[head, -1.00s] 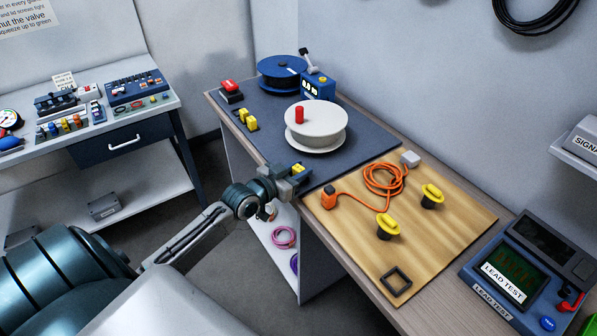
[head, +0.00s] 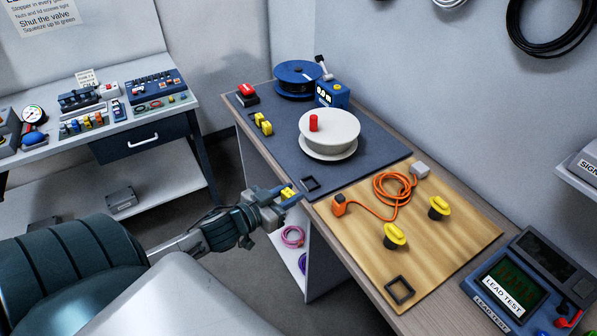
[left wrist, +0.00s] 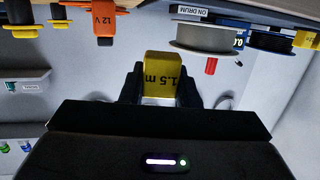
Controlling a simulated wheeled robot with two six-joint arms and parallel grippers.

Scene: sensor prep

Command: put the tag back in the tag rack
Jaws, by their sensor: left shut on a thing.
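The tag is a yellow block marked "1.5 m" (left wrist: 160,66), seen between the jaws in the left wrist view. In the head view the tag (head: 288,192) shows as a small yellow piece at the jaw tips. My left gripper (head: 283,198) is shut on it, by the front edge of the long bench. The tag seems clear of the bench. Two small yellow blocks (head: 263,124) stand at the front edge of the dark mat; I cannot tell whether they sit in the tag rack. An empty black square frame (head: 310,184) lies near the mat's front corner. My right gripper is not visible.
The dark mat (head: 345,173) holds a white drum (head: 330,128), a blue reel (head: 297,76) and a red-topped box (head: 246,95). The wooden board (head: 440,250) holds an orange cable (head: 392,190), yellow knobs (head: 439,207) and another black frame (head: 400,290). A lead tester (head: 510,290) stands at right.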

